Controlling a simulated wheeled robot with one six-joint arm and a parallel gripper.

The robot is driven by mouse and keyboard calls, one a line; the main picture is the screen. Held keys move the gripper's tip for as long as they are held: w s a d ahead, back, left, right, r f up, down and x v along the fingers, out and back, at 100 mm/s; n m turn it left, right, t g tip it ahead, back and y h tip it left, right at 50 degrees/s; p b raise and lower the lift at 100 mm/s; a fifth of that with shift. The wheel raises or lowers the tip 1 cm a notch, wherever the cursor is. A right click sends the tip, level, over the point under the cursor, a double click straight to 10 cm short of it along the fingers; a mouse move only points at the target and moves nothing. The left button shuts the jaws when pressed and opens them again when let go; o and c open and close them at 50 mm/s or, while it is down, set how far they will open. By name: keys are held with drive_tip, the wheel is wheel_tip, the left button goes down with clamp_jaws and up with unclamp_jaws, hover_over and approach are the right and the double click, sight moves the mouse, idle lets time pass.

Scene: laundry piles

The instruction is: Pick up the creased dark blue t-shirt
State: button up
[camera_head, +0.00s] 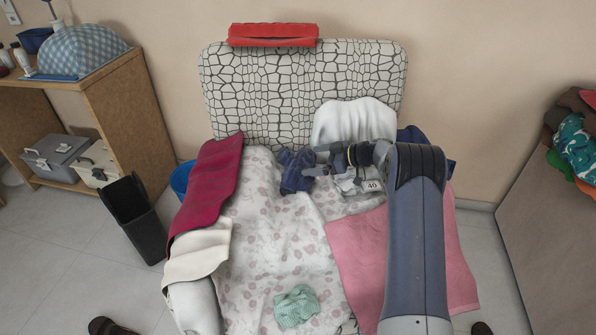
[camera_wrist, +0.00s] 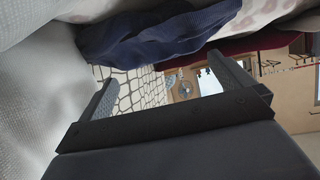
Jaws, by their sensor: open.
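A creased dark blue cloth, which looks like the t-shirt (camera_head: 296,171), lies crumpled on the patterned blanket near the middle of the armchair seat. My gripper (camera_head: 309,160) is at its right side, with the jaws pointing left at it. In the wrist view, my gripper (camera_wrist: 163,84) has its two fingers wide apart with nothing held between them. Dark blue cloth (camera_wrist: 165,38) runs across the top of that view, just beyond the fingertips. I cannot tell whether the fingers touch it.
The armchair carries a white cloth (camera_head: 355,121), a pink towel (camera_head: 357,255), a dark red cloth (camera_head: 208,185), a green cloth (camera_head: 297,306) and a pale blanket (camera_head: 262,235). Another dark blue cloth (camera_head: 428,142) lies behind my arm.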

sight(301, 161)
drive_tip(key=shift+w+a+f, duration=0.15)
drive_tip(key=shift+w+a, duration=0.1)
drive_tip(key=shift+a, duration=0.1)
drive_tip(key=x, duration=0.4)
drive_tip(key=shift+a, duration=0.15)
drive_tip(key=shift+c, duration=0.6)
drive_tip(key=c, duration=0.7)
